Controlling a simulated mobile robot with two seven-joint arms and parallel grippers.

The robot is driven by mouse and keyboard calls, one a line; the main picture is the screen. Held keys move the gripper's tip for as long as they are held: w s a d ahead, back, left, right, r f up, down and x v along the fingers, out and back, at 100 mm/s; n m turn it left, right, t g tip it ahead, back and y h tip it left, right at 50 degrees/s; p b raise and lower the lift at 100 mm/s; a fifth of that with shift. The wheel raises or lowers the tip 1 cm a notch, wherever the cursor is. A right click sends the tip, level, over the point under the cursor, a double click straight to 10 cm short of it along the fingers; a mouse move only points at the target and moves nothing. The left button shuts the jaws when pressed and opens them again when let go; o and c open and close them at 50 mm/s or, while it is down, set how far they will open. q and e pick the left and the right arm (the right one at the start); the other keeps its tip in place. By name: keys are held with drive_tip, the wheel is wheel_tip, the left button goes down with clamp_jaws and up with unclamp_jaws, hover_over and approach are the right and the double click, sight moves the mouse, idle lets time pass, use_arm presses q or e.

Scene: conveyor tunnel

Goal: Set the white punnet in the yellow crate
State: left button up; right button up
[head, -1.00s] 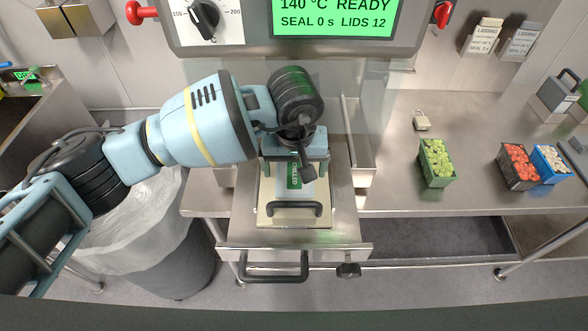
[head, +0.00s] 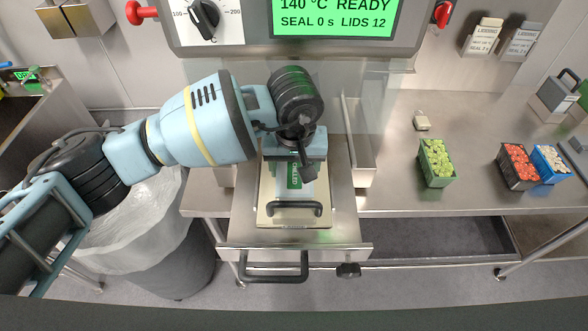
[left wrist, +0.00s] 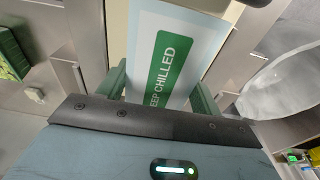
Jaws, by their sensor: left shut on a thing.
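The white punnet (head: 308,188) sits in the drawer of the sealing machine. Its pale top carries a green label reading "KEEP CHILLED", which also shows large in the left wrist view (left wrist: 196,56). My left gripper (head: 296,168) is over the punnet from above, shut on it, with one finger at each side. The gripper and wrist hide the punnet's far part. I see no yellow crate in these frames. My right gripper is not in view.
The pulled-out drawer (head: 240,228) has a cream plate and a black handle. Punnets of grapes (head: 437,166), red fruit (head: 518,168) and pale produce (head: 551,164) stand on the steel counter (head: 390,195) at right. A lined bin (head: 150,235) is at left.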

sight(294, 165)
use_arm(q)
drive_tip(key=shift+r, duration=0.15)
